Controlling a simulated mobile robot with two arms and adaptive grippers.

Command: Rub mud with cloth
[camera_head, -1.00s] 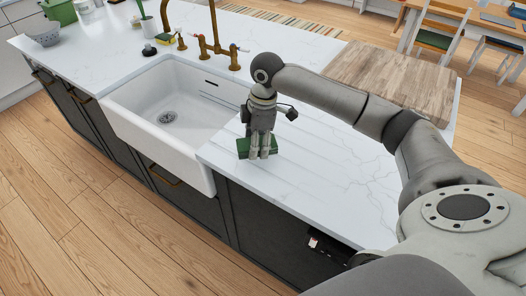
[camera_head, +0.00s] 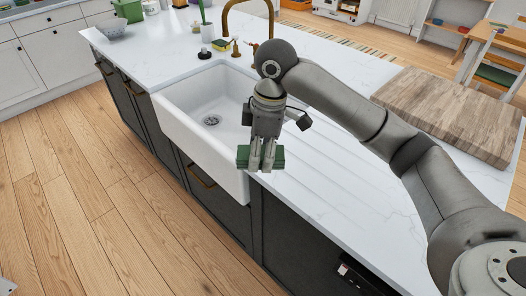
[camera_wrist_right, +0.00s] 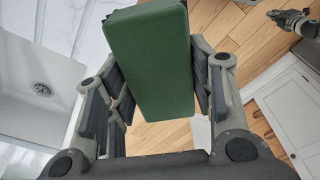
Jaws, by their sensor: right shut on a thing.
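A green block (camera_head: 244,156), which could be the folded cloth, is held between the fingers of my right gripper (camera_head: 262,163). The block fills the upper middle of the right wrist view (camera_wrist_right: 150,60), with a finger on each side. In the head view it appears over the counter's front edge by the sink corner. No mud can be made out in either view. My left gripper (camera_wrist_right: 290,18) shows small at the top right of the wrist view, away from the block. Its jaws are too small to read.
A white sink (camera_head: 190,115) with a drain is set in the marble counter (camera_head: 345,165). A wooden board (camera_head: 450,105) lies at the right. Wooden floor (camera_head: 110,225) is open in front.

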